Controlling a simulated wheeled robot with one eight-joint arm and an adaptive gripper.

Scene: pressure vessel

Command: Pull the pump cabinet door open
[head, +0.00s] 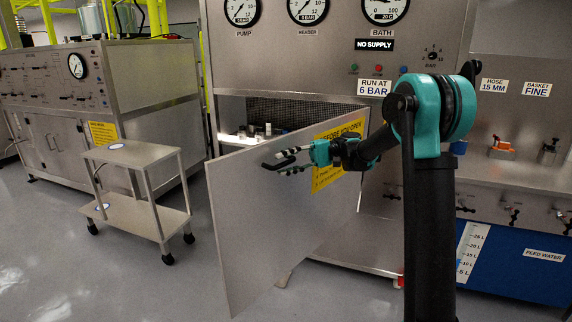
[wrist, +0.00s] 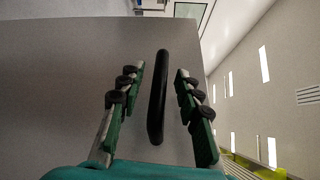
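The pump cabinet door (head: 262,225) is a grey metal panel, swung well out from the cabinet front (head: 320,105). A yellow label is on it, partly hidden by my arm. Its black bar handle (head: 277,163) is near the free left edge. My gripper (head: 285,161) is at the handle. In the wrist view, the handle (wrist: 157,97) stands between the two green fingers of my gripper (wrist: 160,85). Gaps show on both sides of it, so the fingers are open around it and not clamped. The door face (wrist: 60,90) fills the left of that view.
A two-shelf wheeled cart (head: 140,155) stands left of the door, with some floor between them. Small items (head: 262,130) sit on a shelf inside the cabinet. A blue feed water tank (head: 515,265) is at right. Grey floor (head: 130,290) is clear at front left.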

